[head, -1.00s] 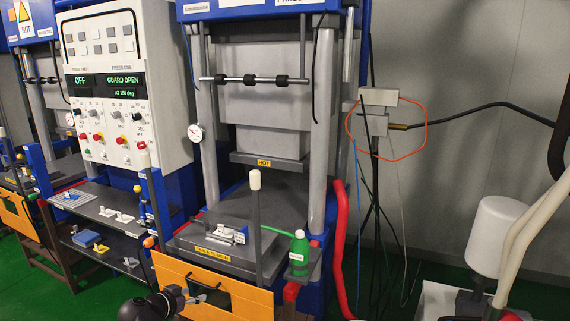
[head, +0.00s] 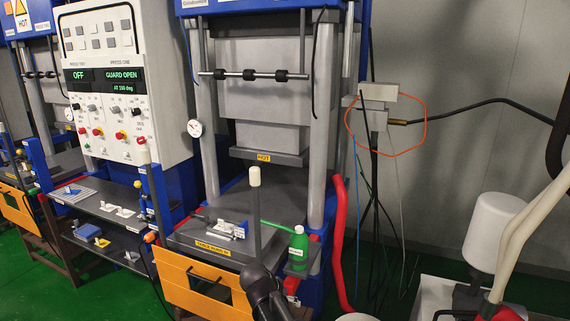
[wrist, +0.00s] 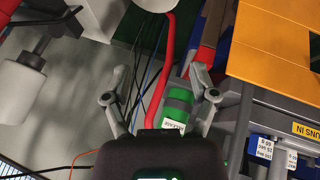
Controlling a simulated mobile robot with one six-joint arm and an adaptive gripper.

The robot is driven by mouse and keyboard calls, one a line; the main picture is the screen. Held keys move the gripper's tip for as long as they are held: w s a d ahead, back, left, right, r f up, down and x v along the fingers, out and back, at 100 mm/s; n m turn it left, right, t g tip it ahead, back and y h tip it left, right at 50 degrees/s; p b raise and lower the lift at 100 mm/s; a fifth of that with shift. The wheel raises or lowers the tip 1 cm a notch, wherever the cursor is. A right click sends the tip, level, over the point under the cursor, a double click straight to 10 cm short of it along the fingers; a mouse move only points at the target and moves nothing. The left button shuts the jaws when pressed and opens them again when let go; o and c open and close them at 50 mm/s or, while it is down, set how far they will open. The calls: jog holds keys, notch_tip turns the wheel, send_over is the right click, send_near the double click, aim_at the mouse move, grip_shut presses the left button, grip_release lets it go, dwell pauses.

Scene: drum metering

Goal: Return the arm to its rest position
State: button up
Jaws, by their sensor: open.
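My gripper (wrist: 156,84) shows in the wrist view with its two fingers spread apart and nothing between the fingertips. Behind the fingers and lower in the scene, the green bottle (wrist: 180,103) shows, apart from the gripper as far as I can tell. In the head view, dark links of my arm stand at the bottom centre, in front of the press's orange guard (head: 203,288). My fingers cannot be made out in the head view.
The press (head: 262,100) reads guard open on the control panel (head: 130,85). The green bottle (head: 298,243) stands on a side shelf by a red pipe (head: 340,240). A white cylinder (head: 496,232) stands at right. Shelves (head: 105,208) with small parts are at left.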

jog(key=s+d+n+g+y, duration=0.1)
jog(key=s+d, duration=0.3)
jog(key=d, duration=0.4)
jog(key=s+d+f+n+g+y+p, duration=0.1)
jog(key=s+d+y, duration=0.3)
jog(key=d, duration=0.4)
jog(key=shift+s+d+n+g+p, duration=0.3)
jog(key=shift+s+g, duration=0.3)
jog(key=shift+g, duration=0.3)
